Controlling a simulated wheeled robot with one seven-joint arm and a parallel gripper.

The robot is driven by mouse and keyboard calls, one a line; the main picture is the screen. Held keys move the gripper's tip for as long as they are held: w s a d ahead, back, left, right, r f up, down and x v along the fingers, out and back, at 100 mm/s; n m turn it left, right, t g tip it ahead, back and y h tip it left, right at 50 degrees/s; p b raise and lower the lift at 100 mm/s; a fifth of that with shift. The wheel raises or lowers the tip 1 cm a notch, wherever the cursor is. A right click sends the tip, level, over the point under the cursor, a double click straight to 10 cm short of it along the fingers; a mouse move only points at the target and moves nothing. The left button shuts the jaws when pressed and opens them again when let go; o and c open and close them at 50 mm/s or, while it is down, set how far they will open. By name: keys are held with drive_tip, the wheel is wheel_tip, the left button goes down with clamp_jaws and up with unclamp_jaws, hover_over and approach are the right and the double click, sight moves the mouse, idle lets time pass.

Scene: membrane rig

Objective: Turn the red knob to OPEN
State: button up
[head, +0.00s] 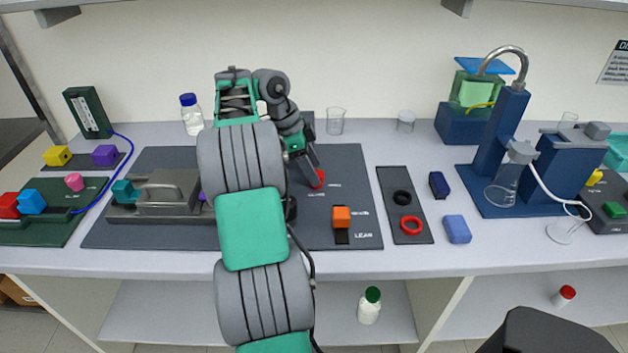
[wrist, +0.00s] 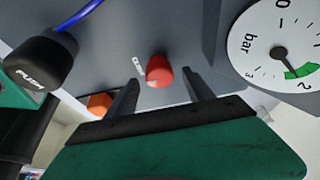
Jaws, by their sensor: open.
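The red knob (head: 318,179) sits on the dark panel (head: 350,165), partly hidden by my gripper (head: 312,168) in the head view. In the wrist view the red knob (wrist: 159,70) lies between the tips of my gripper's two fingers (wrist: 160,80), with a visible gap on each side. My gripper is open and holds nothing. A small white label, which looks like CLOSE, is printed left of the knob in the wrist view. I cannot read an OPEN label or tell the knob's setting.
A bar gauge (wrist: 280,50) and a black PUSH button (wrist: 40,62) flank the knob in the wrist view. An orange block (head: 342,217) sits on the panel. A grey metal cell (head: 168,195) stands left of my arm. A beaker (head: 335,122) stands behind.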

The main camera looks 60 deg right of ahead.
drive_tip(key=shift+s+d+f, duration=0.1)
drive_tip(key=shift+s+f, duration=0.15)
drive_tip(key=shift+f, duration=0.35)
drive_tip(key=shift+r, duration=0.1)
drive_tip(key=shift+c, duration=0.5)
clamp_jaws()
